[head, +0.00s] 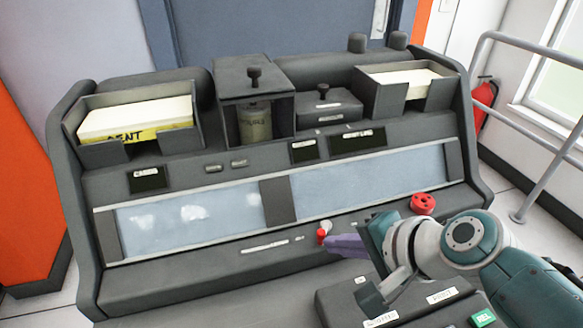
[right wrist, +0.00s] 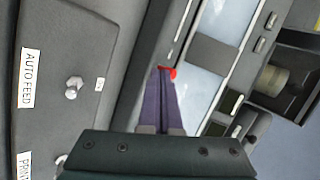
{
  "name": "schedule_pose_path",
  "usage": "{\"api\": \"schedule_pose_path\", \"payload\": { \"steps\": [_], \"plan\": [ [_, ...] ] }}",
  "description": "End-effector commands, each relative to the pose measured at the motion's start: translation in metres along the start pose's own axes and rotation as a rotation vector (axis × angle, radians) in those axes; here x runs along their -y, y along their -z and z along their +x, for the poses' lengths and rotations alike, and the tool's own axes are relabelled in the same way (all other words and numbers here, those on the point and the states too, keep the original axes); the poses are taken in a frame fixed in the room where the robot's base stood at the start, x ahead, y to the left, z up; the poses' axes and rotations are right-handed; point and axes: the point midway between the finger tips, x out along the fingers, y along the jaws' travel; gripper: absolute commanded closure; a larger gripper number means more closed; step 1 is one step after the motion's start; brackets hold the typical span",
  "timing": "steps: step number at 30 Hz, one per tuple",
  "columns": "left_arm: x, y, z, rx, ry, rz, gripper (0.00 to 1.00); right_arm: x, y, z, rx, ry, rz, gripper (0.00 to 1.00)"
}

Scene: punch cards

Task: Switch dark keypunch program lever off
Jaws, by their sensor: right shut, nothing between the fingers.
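The dark keypunch (head: 190,291) fills the middle of the head view. A small red-tipped lever (head: 321,234) stands on its front strip below the window, with a pale round knob (head: 326,224) right behind it. My right gripper (head: 331,243) is shut and empty, its purple fingers pointing left with the tips at the red lever. In the right wrist view the closed fingertips (right wrist: 163,70) partly cover the red lever (right wrist: 172,73). Whether they touch it I cannot tell. My left gripper is not in view.
A keyboard panel (head: 335,300) with a green REL key (head: 483,318) lies below my right arm. Its AUTO FEED toggle (right wrist: 73,87) shows in the right wrist view. A red round knob (head: 423,204) sits right of the lever. Card trays (head: 88,153) stand on top.

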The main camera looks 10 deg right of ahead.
Motion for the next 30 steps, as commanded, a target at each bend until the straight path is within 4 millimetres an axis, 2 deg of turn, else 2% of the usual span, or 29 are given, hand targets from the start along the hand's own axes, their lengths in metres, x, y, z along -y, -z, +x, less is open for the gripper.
{"api": "schedule_pose_path", "payload": {
  "steps": [8,18,30],
  "plan": [
    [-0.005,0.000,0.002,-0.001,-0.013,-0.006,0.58,0.000,0.002,0.001,0.002,0.000,-0.004,1.00],
    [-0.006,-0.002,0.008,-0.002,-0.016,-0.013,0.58,0.005,0.013,0.006,0.003,-0.001,-0.004,1.00],
    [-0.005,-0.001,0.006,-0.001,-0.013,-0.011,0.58,0.006,0.012,0.005,0.004,-0.002,-0.004,1.00]
  ]
}}
